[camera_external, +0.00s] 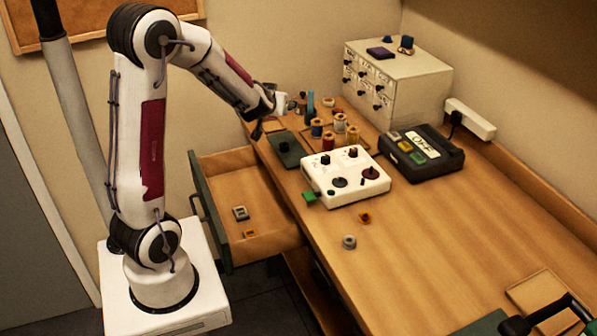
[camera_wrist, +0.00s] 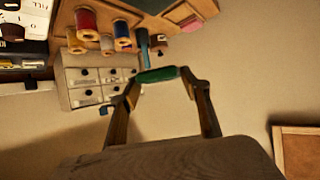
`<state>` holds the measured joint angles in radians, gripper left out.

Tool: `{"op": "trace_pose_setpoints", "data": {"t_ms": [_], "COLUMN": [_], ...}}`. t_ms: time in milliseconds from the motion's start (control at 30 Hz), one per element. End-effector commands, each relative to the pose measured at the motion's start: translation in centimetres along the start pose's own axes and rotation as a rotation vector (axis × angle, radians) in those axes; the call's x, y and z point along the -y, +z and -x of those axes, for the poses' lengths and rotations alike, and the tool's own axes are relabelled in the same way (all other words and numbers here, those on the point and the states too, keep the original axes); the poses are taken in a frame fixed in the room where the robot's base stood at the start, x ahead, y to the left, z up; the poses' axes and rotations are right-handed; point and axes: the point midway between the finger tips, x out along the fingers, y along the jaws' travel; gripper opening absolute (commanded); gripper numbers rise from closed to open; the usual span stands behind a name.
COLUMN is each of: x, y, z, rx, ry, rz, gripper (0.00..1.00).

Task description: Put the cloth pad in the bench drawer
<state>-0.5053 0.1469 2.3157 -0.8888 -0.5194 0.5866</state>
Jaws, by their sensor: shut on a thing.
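My gripper (camera_wrist: 160,82) is shut on a green, rounded thing (camera_wrist: 158,74) that looks like the cloth pad seen nearly edge-on. Its two fingers press on the pad's ends. In the external view my gripper (camera_external: 272,112) is over the far left end of the bench, and the held pad cannot be made out there. The bench drawer (camera_external: 262,243) is pulled out at the left, below the bench top. A grey part (camera_external: 240,213) and a small orange part (camera_external: 249,233) lie in it, with bare floor around them.
Thread spools (camera_external: 327,140) and an upright teal thing (camera_external: 310,103) stand near my gripper. A dark green mat (camera_external: 286,149), a white control box (camera_external: 345,178), a black device (camera_external: 420,153) and a small-drawer cabinet (camera_external: 397,83) are on the bench. The front bench top is mostly clear.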

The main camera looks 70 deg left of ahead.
Motion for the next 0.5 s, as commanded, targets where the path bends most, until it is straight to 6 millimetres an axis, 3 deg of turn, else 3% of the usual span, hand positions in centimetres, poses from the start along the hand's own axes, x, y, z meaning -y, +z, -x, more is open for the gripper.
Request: {"op": "trace_pose_setpoints", "data": {"t_ms": [33, 200, 500], "x": [1.8, 7.0, 13.3], "y": [0.2, 1.0, 2.7], "z": [-0.1, 0.2, 1.2], "rx": [0.001, 0.000, 0.000], "ry": [-0.040, -0.161, -0.313], "rz": [0.022, 0.087, 0.170], "gripper": [0.25, 0.25, 0.25]}}
